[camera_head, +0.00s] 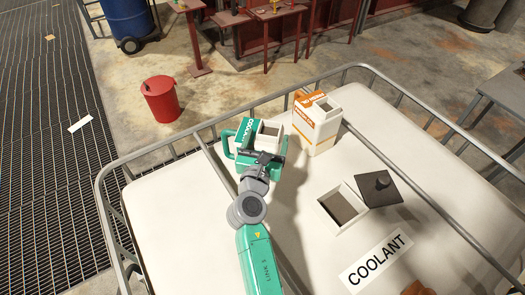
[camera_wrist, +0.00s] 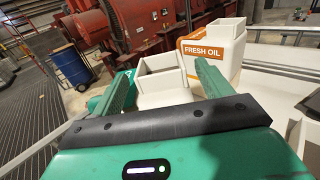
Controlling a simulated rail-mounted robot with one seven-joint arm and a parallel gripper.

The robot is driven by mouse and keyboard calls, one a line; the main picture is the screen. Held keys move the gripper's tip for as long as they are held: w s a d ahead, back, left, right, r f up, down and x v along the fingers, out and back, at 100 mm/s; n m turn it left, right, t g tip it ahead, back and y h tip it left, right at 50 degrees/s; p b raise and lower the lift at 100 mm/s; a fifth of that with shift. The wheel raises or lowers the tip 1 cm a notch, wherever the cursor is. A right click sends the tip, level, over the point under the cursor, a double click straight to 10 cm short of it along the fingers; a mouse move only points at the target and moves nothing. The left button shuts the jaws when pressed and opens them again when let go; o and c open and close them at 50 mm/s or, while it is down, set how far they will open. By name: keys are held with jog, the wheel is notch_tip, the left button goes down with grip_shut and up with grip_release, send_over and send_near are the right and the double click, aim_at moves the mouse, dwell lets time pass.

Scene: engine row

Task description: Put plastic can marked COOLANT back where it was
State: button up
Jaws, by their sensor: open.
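The COOLANT can (camera_head: 270,130) is a white, open-topped plastic can with a teal label, upright on the white tank top (camera_head: 185,205) near its far rail. In the wrist view the can (camera_wrist: 162,82) shows between and beyond my teal fingers. My gripper (camera_head: 257,143) is open at the can's near side, one finger toward each side of it. I cannot tell whether the fingers touch it. The can's lower part is partly hidden by my gripper. A square filler opening (camera_head: 342,206) in the tank top stands open, with its dark lid (camera_head: 380,188) beside it.
An orange-labelled FRESH OIL can (camera_head: 318,125) stands close to the right of the COOLANT can; it also shows in the wrist view (camera_wrist: 214,50). A metal rail (camera_head: 180,145) edges the tank. A COOLANT sign (camera_head: 376,262) lies near the front. A red bucket (camera_head: 161,98) stands on the floor beyond.

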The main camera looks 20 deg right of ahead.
jog(key=v, duration=1)
jog(key=shift+s+a, duration=0.1)
jog(key=s+a+r+m+t+y, duration=0.2)
jog(key=a+r+m+t, duration=0.15)
jog(key=r+m, duration=0.85)
jog(key=s+a+r+m+t+y, duration=0.15)
jog(key=a+r+m, duration=0.45)
jog(key=r, duration=1.1)
jog(key=s+a+r+m+t+y, duration=0.2)
jog(key=s+r+m+y, duration=0.1)
jog(key=s+r+m, duration=0.2)
jog(key=s+a+r+m+t+y, duration=0.3)
jog(key=s+r+m, duration=0.3)
jog(key=r, duration=0.3)
jog(key=shift+s+r+y, duration=0.25)
jog(key=shift+s+y, duration=0.05)
jog(key=shift+y, duration=0.15)
jog(key=shift+a, duration=0.15)
